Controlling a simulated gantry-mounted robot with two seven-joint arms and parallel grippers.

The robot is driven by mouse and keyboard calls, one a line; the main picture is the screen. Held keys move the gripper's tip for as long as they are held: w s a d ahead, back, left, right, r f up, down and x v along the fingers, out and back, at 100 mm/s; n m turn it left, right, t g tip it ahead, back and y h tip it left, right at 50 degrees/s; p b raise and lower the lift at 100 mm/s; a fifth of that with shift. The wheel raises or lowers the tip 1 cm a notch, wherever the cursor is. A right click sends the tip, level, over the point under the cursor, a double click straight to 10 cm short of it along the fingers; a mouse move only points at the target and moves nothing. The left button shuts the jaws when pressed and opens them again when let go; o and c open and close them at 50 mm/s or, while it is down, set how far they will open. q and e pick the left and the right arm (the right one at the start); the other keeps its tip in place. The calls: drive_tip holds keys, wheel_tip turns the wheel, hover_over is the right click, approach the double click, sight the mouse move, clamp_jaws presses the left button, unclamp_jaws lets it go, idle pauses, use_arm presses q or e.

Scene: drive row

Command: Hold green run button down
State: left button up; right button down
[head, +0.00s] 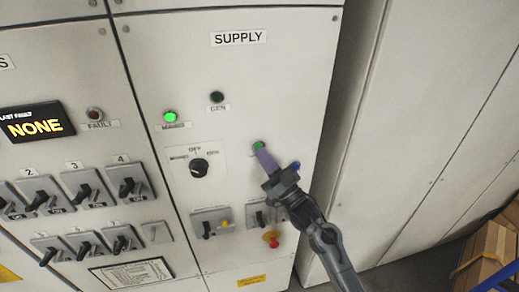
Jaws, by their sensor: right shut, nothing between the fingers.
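A small green button (257,146) is on the SUPPLY panel (275,80), right of the rotary selector. My right gripper (263,155) is shut and empty, with its purple fingertips at the button. They cover its lower right part, and I cannot tell whether they touch it or whether it is pressed in. Any label by the button is hidden or too small to read. My left gripper is not in view.
A lit green MAINS lamp (170,117) and a dark GEN lamp (217,97) sit above the rotary selector (199,168). A red knob (273,241) is below my gripper. Switches (84,192) fill the left panel. Cardboard boxes (487,258) stand at lower right.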

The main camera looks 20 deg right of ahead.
drive_tip(key=shift+s+p, duration=0.45)
drive_tip(key=shift+s, duration=0.3)
drive_tip(key=shift+s, duration=0.1)
drive_tip(key=s+p, duration=0.2)
drive_tip(key=s, duration=0.2)
drive_tip(key=shift+s+a+p, duration=0.3)
drive_tip(key=shift+s+p, duration=0.1)
